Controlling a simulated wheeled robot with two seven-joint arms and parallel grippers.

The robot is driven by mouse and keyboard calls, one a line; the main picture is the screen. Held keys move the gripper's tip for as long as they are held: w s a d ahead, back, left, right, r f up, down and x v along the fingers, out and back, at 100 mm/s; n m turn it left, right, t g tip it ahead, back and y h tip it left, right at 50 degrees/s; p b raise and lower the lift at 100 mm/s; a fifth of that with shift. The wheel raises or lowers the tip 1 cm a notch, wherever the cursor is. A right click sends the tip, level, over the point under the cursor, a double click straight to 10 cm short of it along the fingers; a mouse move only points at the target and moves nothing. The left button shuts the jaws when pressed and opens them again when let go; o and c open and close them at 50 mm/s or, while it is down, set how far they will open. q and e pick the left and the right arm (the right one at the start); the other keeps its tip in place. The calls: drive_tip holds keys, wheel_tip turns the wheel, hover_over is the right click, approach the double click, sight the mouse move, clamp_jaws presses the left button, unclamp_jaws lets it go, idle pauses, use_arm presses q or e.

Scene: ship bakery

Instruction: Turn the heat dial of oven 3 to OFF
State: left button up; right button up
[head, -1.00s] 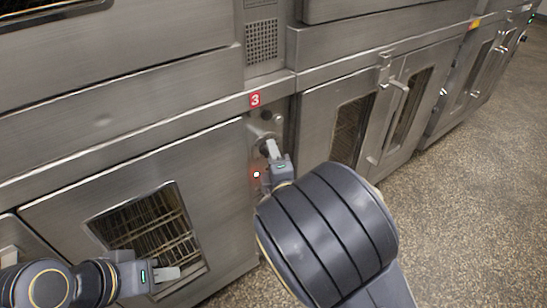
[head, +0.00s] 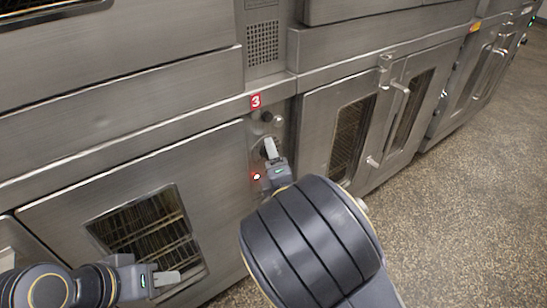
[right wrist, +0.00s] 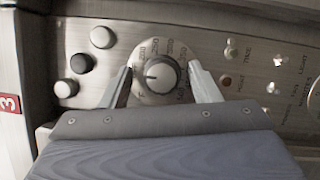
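The heat dial (right wrist: 162,73) of oven 3 is a round grey knob on a numbered plate, seen in the right wrist view. Its white pointer mark is toward the left of the picture. In the head view my right gripper (head: 271,150) is at the control panel below the red 3 label (head: 256,101) and mostly hides the dial. My left gripper (head: 167,278) is at lower left before the oven door; its finger gap cannot be made out.
A red light (head: 257,176) glows on the panel. Several small knobs (right wrist: 102,37) sit left of the dial in the wrist view, and small indicators (right wrist: 231,48) right of it. The windowed oven door (head: 70,190) is shut. Speckled floor (head: 470,200) is free at right.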

drive_tip(key=shift+s, duration=0.15)
drive_tip(key=p+v, duration=0.1)
drive_tip(key=v, duration=0.6)
drive_tip(key=shift+s, duration=0.3)
drive_tip(key=shift+d+f, duration=0.1)
drive_tip(key=s+d+f+m+g+h, duration=0.15)
drive_tip(key=d+f+m+g, duration=0.5)
drive_tip(key=m, duration=0.75)
drive_tip(key=s+d+r+m+g, duration=0.3)
drive_tip(key=s+d+m, duration=0.25)
drive_tip(key=s, duration=0.45)
drive_tip(key=s+d+r+m+g, duration=0.3)
drive_tip(key=s+d+r+m, duration=0.15)
drive_tip(key=s+d, duration=0.4)
wheel_tip(320, 180, up, 29)
drive_tip(key=s+a+p, duration=0.1)
drive_tip(key=s+p, duration=0.1)
drive_tip(key=p, duration=2.8)
drive_tip(key=shift+s+a+y, duration=0.15)
drive_tip(key=shift+y, duration=0.2)
